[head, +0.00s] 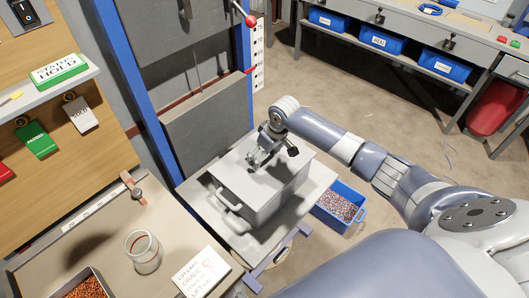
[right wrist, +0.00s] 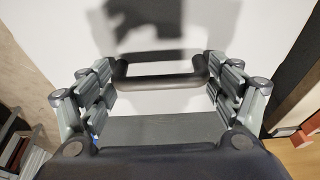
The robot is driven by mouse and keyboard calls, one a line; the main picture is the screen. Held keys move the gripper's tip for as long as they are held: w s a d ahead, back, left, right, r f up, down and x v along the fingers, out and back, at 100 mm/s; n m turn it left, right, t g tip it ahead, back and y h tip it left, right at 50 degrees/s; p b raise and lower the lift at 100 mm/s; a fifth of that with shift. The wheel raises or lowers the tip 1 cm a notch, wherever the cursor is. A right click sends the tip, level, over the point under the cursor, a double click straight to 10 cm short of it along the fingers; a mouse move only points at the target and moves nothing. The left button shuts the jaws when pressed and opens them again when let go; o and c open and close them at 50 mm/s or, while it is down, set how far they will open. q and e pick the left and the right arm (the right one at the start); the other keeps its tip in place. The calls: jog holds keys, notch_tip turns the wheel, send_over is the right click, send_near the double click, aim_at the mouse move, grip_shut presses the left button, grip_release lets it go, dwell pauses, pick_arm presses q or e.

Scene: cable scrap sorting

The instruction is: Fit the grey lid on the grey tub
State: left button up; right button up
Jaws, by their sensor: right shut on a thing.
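The grey tub (head: 284,202) stands on a light grey platform, with a pale handle on its left side. The grey lid (head: 247,184) lies over the top of the tub and covers its opening. From the head view I cannot tell whether its edge is fully seated all round. My right gripper (head: 264,160) is above the lid and shut on its dark bar handle. In the right wrist view the handle (right wrist: 160,82) runs between the fingers, with the pale lid surface (right wrist: 70,30) behind it. My left gripper is not in view.
A blue crate (head: 358,206) of scrap granules stands on the floor right of the platform (head: 320,180). A bench at lower left holds a glass jar (head: 144,254), a written card (head: 201,272) and a tray of copper-coloured bits (head: 62,291). A grey panel (head: 205,120) stands behind the tub.

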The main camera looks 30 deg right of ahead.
dwell(0.4)
jog(key=o, duration=1.2)
jog(key=shift+c, duration=0.2)
jog(key=v, duration=1.2)
